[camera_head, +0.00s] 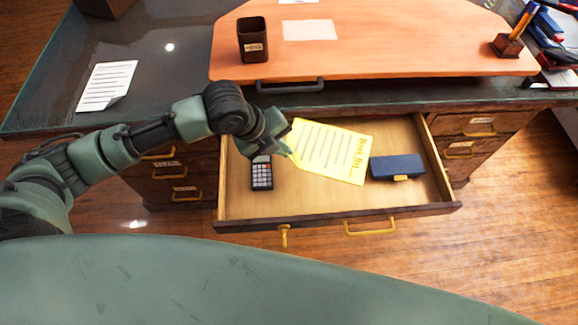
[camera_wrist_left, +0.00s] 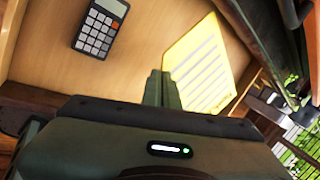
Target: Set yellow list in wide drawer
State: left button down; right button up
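The yellow list (camera_head: 335,150) is a yellow sheet with written lines, seen above the open wide drawer (camera_head: 240,204). My left gripper (camera_head: 284,150) is at the sheet's left edge, with its fingers close together on it. In the left wrist view the yellow list (camera_wrist_left: 205,68) extends beyond the closed-looking fingers (camera_wrist_left: 160,88). The drawer is pulled out and holds a calculator (camera_head: 262,174) at the left and a dark blue box (camera_head: 397,167) at the right. Whether the sheet touches the drawer floor is hard to tell. My right gripper is out of view.
An orange desk board (camera_head: 390,50) with a dark cup (camera_head: 253,40) and a pen holder (camera_head: 508,46) overhangs the back of the drawer. A white paper (camera_head: 106,86) lies on the desk at the left. The drawer's front floor is bare.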

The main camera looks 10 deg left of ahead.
pick_arm(q)
notch_tip(320, 180, down, 12)
jog(key=shift+f, duration=0.1)
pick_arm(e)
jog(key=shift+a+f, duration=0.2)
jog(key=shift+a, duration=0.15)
pick_arm(q)
jog(key=c, duration=2)
grip_release()
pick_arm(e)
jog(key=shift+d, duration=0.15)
pick_arm(q)
jog(key=shift+a+r, duration=0.1)
jog(key=shift+r, duration=0.2)
jog(key=v, duration=1.1)
jog(key=shift+s+r, duration=0.2)
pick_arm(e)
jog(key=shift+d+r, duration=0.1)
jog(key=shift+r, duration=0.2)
